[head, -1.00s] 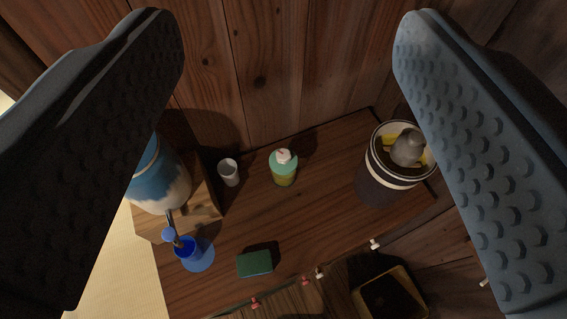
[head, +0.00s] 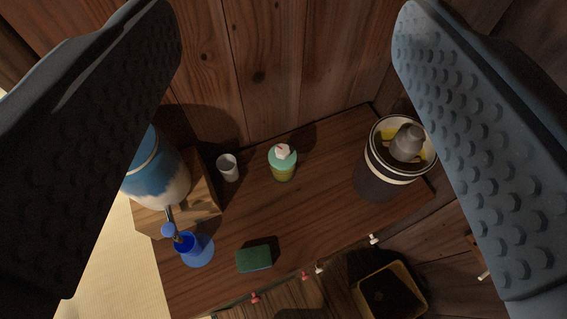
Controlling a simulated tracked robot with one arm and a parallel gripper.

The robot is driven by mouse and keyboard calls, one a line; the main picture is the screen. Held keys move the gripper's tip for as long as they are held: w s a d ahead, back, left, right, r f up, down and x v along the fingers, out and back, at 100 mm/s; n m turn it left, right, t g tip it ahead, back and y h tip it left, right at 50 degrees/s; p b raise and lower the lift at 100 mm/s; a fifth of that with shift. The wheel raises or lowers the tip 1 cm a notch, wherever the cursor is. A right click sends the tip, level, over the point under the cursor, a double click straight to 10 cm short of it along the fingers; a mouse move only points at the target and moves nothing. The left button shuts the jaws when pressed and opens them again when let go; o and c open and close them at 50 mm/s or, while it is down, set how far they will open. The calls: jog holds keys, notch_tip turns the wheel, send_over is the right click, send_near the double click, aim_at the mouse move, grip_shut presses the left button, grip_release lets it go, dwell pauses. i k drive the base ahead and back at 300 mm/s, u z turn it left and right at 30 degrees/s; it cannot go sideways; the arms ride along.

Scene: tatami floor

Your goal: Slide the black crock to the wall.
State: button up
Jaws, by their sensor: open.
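The black crock (head: 376,183) stands upright at the right end of the wooden counter (head: 310,222). It is dark with a pale band and rim, and a grey knobbed piece and something yellow show in its top. The plank wall (head: 270,70) rises behind the counter, and the crock stands near the corner at right. My gripper (head: 287,20) is open and empty, its two textured fingers spread wide at left and right. The right finger is in front of the scene beside the crock and partly overlaps its right edge in the picture; contact cannot be told.
A blue and white jar (head: 158,178) stands on a wooden block (head: 200,207) at left. A white cup (head: 228,168), a green-capped bottle (head: 282,163), a blue cup (head: 195,249) and a green sponge (head: 254,258) are on the counter. An open bin (head: 388,293) is below.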

aim_at(377, 182)
jog(key=z, duration=1.2)
jog(key=k, duration=1.25)
jog(key=z, duration=0.75)
jog(key=i, duration=1.55)
jog(key=u, duration=0.5)
